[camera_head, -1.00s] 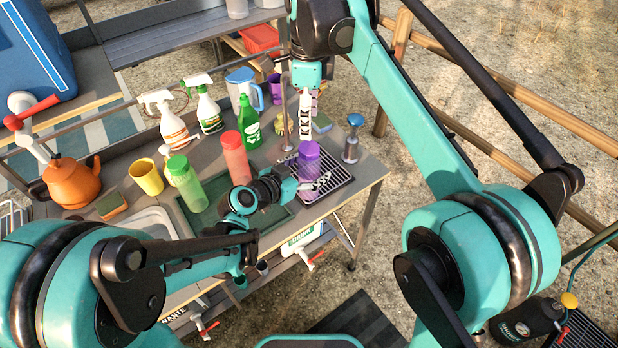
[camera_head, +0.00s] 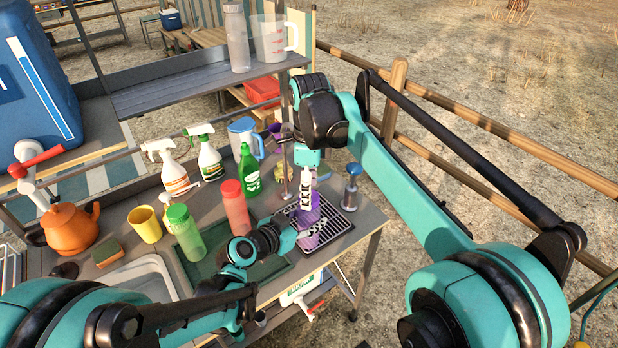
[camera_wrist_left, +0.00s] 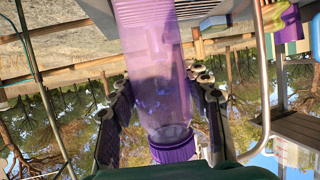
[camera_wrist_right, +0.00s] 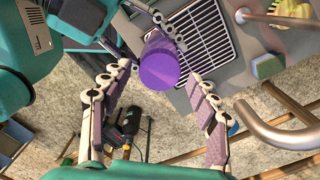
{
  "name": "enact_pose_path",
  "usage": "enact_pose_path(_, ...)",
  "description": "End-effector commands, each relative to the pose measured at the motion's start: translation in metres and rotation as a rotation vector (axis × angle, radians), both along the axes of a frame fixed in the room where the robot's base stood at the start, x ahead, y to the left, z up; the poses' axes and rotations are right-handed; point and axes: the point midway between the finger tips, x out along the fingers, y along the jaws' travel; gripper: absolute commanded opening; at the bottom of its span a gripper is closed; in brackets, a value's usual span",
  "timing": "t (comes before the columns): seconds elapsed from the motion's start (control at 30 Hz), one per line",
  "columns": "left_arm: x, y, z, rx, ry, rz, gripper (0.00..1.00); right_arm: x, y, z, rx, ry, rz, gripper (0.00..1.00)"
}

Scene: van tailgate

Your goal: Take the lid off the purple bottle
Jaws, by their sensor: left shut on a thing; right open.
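The translucent purple bottle (camera_head: 309,215) is upright over the black drying rack. My left gripper (camera_head: 309,232) is shut on its body from the side. In the left wrist view, the fingers flank the bottle (camera_wrist_left: 155,85), and its darker ribbed lid (camera_wrist_left: 173,148) is on; that picture is upside down. My right gripper (camera_head: 306,190) points down from above, its fingers overlapping the bottle's top in the head view. In the right wrist view, the round purple lid (camera_wrist_right: 159,65) lies ahead, in the gap between the open, empty fingers, apart from both.
The black rack (camera_head: 343,222) sits at the table's right end. A blue-topped dispenser (camera_head: 352,185) stands just behind it, and a metal tap post (camera_head: 286,165) is to its left. Green (camera_head: 184,232) and red (camera_head: 235,206) bottles stand farther left.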

Motion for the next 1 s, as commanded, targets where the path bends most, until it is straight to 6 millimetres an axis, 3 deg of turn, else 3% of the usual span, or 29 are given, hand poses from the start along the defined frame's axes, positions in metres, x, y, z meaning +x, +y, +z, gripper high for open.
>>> enact_pose_path(0.17,0.0,0.0,-0.0001,0.0,0.0,0.0,0.0,-0.0003,0.0001,-0.0129,0.0,0.0,0.0,0.6)
enact_pose_path(0.43,0.0,0.0,-0.0001,0.0,0.0,0.0,0.0,-0.0002,0.0001,-0.0145,0.0,0.0,0.0,0.6)
enact_pose_path(0.47,0.0,0.0,-0.0001,0.0,0.0,0.0,0.0,-0.0002,0.0001,-0.0145,0.0,0.0,0.0,0.55)
enact_pose_path(0.63,0.0,0.0,-0.0001,0.0,0.0,0.0,0.0,-0.0002,0.0001,-0.0144,0.0,0.0,0.0,0.1)
enact_pose_path(0.87,0.0,0.0,-0.0001,0.0,0.0,0.0,0.0,-0.0002,0.0,-0.0143,0.0,0.0,0.019,0.08)
enact_pose_path(1.0,0.0,0.0,-0.0001,0.0,0.0,0.0,0.0,-0.0001,0.0,-0.0142,0.001,-0.001,0.203,0.08)
